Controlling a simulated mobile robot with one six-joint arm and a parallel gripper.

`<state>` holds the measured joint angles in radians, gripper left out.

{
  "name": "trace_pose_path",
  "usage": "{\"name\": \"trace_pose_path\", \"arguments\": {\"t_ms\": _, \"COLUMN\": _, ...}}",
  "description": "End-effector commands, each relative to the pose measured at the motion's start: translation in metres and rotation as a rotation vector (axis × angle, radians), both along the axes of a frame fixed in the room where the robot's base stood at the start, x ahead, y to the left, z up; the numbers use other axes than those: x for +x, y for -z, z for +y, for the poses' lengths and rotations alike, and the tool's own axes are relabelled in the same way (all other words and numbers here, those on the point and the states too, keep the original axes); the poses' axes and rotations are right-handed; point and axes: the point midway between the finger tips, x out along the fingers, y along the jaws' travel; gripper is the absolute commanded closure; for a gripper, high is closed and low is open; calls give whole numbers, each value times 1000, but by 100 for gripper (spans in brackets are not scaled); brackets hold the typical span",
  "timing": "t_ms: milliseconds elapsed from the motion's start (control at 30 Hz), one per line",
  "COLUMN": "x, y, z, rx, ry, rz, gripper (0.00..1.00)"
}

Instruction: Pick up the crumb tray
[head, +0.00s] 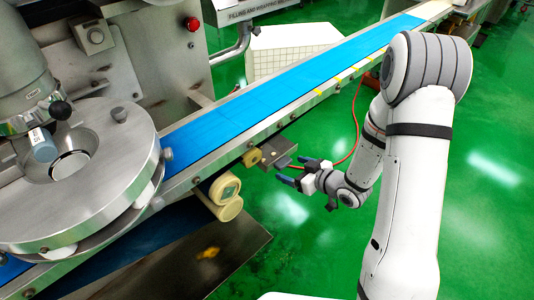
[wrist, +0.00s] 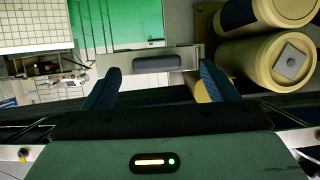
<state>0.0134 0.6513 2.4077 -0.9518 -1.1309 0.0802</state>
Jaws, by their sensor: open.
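The crumb tray appears to be the small grey metal piece (head: 276,149) at the conveyor's near side in the head view. In the wrist view its pale front plate (wrist: 195,56) carries a dark rounded handle (wrist: 157,61). My gripper (head: 295,171) is open and empty just in front of it, to the lower right in the head view. In the wrist view my gripper (wrist: 160,68) has one blue finger on each side of the handle in the picture. I cannot tell whether the tips reach past the handle. The tray's inside is mostly hidden.
A blue conveyor belt (head: 255,98) runs diagonally above the tray. Cream rollers (head: 226,197) sit left of it, and they stand close on the right in the wrist view (wrist: 267,60). A dark metal sheet (head: 165,265) lies lower left. Green floor (head: 480,190) is clear at right.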

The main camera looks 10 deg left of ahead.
Motion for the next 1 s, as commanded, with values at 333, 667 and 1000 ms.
{"name": "trace_pose_path", "arguments": {"t_ms": 333, "x": 23, "y": 14, "z": 24, "rx": -1, "ry": 0, "rz": 1, "gripper": 20}}
{"name": "trace_pose_path", "arguments": {"t_ms": 667, "x": 22, "y": 13, "z": 24, "rx": -2, "ry": 0, "rz": 1, "gripper": 33}}
{"name": "trace_pose_path", "arguments": {"t_ms": 1000, "x": 22, "y": 13, "z": 24, "rx": -2, "ry": -1, "rz": 1, "gripper": 61}}
